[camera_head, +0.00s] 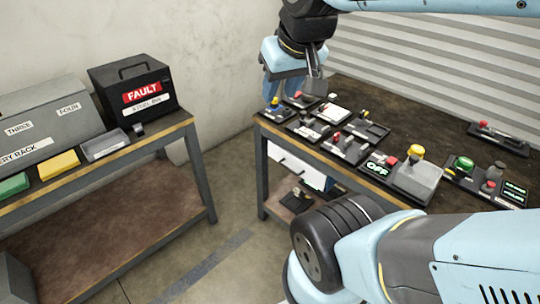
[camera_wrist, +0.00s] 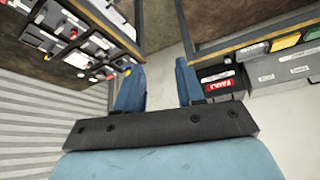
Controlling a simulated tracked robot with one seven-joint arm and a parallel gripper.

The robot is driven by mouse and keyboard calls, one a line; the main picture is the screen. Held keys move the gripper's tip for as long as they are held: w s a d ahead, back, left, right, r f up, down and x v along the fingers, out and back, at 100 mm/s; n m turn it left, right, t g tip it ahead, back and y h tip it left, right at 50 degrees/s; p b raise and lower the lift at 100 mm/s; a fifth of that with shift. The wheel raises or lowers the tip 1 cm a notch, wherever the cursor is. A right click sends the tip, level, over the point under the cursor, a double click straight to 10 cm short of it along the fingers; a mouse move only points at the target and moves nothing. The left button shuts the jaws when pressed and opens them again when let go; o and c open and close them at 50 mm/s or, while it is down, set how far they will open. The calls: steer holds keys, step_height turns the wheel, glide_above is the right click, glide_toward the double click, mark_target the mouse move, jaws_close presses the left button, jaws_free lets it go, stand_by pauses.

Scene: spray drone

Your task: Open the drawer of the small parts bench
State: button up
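The small parts bench (camera_head: 375,188) stands on the right in the head view, with a dark top and a wooden front edge. A white drawer front (camera_head: 291,160) shows just under that edge, near the bench's left end. It looks close to flush with the frame; its handle is not clear. My gripper (camera_head: 286,99) is above the bench's far left corner, apart from the drawer and higher than it. In the wrist view its two blue fingers stand wide apart with nothing between them (camera_wrist: 161,68). The bench also shows at the upper left there (camera_wrist: 123,28).
Switches, buttons and small devices crowd the bench top, including a grey box (camera_head: 416,181) and an OFF display (camera_head: 379,168). A second bench (camera_head: 110,160) at left holds a black FAULT box (camera_head: 122,93) and coloured bins (camera_head: 58,165). Floor between the benches is clear.

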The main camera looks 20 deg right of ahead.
steer(key=shift+w, duration=0.15)
steer(key=shift+w, duration=0.1)
steer(key=w+a+f+m+g+h, duration=0.15)
steer(key=w+f+g, duration=0.55)
steer(key=w+f, duration=1.1)
steer(key=w+f+g+h, duration=0.1)
steer(key=w+f+h, duration=0.2)
steer(key=f, duration=0.6)
steer(key=w+f+g+h, duration=0.1)
steer(key=w+f+h, duration=0.1)
steer(key=f, duration=0.6)
steer(key=w+d+f+n+t+h, duration=0.1)
steer(key=w+d+f+h, duration=0.1)
steer(key=f+h, duration=0.4)
steer(key=w+d+f+n+t+h, duration=0.1)
steer(key=w+d+f+t+h, duration=0.15)
steer(key=f, duration=0.65)
steer(key=s+r+x, duration=0.1)
steer(key=x, duration=1.2)
steer(key=shift+d+g+h, duration=0.4)
steer(key=shift+d+g, duration=0.05)
steer(key=shift+s, duration=0.1)
steer(key=shift+c, duration=0.2)
